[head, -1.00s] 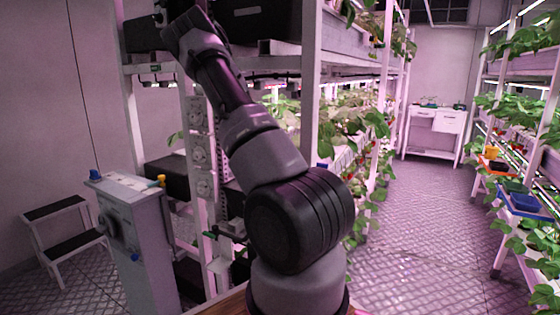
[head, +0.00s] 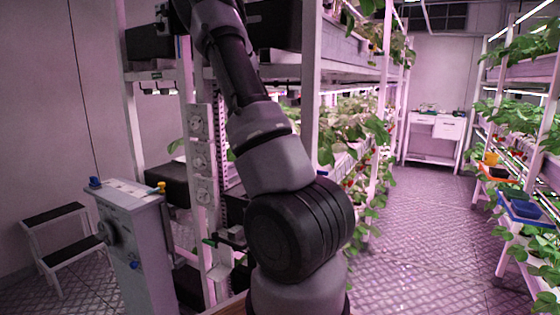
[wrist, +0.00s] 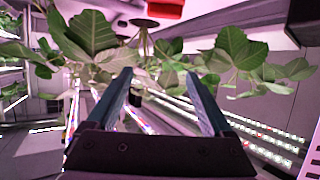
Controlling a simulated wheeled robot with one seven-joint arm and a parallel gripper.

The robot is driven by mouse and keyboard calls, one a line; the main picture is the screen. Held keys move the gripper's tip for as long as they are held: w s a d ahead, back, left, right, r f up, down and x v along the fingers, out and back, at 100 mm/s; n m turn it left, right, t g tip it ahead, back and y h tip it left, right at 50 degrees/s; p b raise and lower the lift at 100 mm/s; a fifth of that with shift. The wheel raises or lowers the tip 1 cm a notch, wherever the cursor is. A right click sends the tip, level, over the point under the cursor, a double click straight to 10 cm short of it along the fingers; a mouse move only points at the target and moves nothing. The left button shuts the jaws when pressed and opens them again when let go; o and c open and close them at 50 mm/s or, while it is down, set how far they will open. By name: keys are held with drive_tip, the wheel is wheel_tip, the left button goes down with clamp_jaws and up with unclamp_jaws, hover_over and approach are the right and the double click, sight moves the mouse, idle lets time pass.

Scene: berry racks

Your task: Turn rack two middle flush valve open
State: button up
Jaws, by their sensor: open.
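A vertical column of round white dials or valve knobs (head: 199,160) is fixed to the rack's front post, left of my arm in the head view. The middle one faces forward; its exact setting is too small to tell, and I cannot read any rack number. My gripper (wrist: 157,80) shows in the wrist view with its two blue-grey fingers apart and nothing between them. It points at green leaves (wrist: 92,32) and is not touching any valve that I can see. In the head view my arm runs up past the top edge, so the gripper is hidden there.
A grey cabinet (head: 135,240) with a blue and a yellow knob on top stands front left. A step stool (head: 60,235) is beside it. The aisle floor (head: 420,215) on the right is clear. A red object (wrist: 165,8) shows at the wrist view's top.

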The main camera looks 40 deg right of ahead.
drive_tip(key=shift+r, duration=1.35)
